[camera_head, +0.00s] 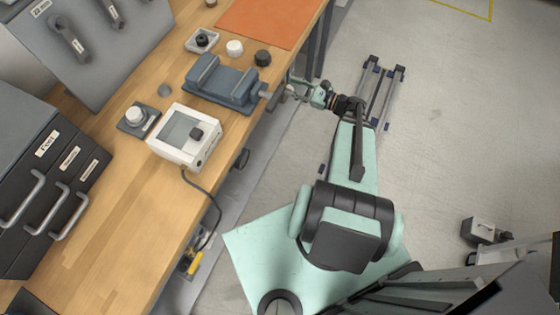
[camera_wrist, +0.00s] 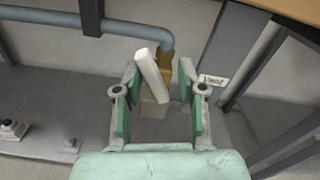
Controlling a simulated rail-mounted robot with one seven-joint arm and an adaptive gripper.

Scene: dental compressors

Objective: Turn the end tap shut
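The end tap shows in the wrist view as a white lever (camera_wrist: 152,76) on a brass-coloured body (camera_wrist: 187,76), at the right end of a blue-grey pipe (camera_wrist: 130,32). The lever is tilted, with its upper end to the left. My gripper (camera_wrist: 160,92) is open, with one finger on each side of the lever in the picture. I cannot tell whether the lever touches the left finger. In the head view my gripper (camera_head: 302,90) is at the bench's right edge, beside the vise; the tap cannot be made out there.
A grey post with a white label (camera_wrist: 213,80) stands right of the tap. The wooden bench (camera_head: 165,210) carries a blue-grey vise (camera_head: 222,85), a white meter (camera_head: 185,138) and small knobs. A cable hangs over the bench edge. Open floor (camera_head: 450,120) lies to the right.

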